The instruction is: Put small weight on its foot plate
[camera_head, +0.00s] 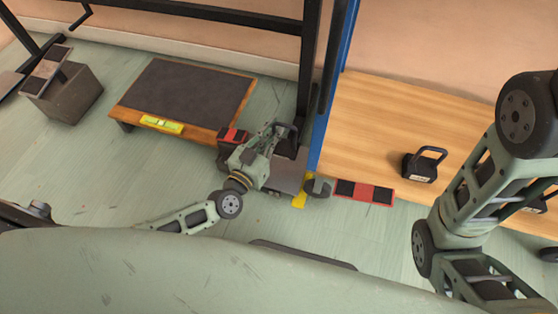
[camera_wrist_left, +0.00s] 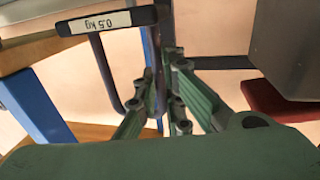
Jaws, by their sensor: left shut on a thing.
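My left gripper (camera_head: 278,132) is in the middle of the head view, close to the dark upright post. It is shut on the handle of the small weight (camera_head: 291,146), which is black and partly hidden by the gripper. In the left wrist view the weight (camera_wrist_left: 98,22) shows a white "0.5 kg" label, with its handle between my fingers (camera_wrist_left: 158,95). A grey metal plate (camera_head: 287,176), which looks like the foot plate, lies just below the gripper in the head view. I cannot tell whether the weight touches it.
A wooden bench (camera_head: 385,110) at right carries a black weight (camera_head: 420,167). A dark-topped platform (camera_head: 190,95) with a yellow level (camera_head: 161,125) stands left. A blue upright (camera_head: 333,90) is close by.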

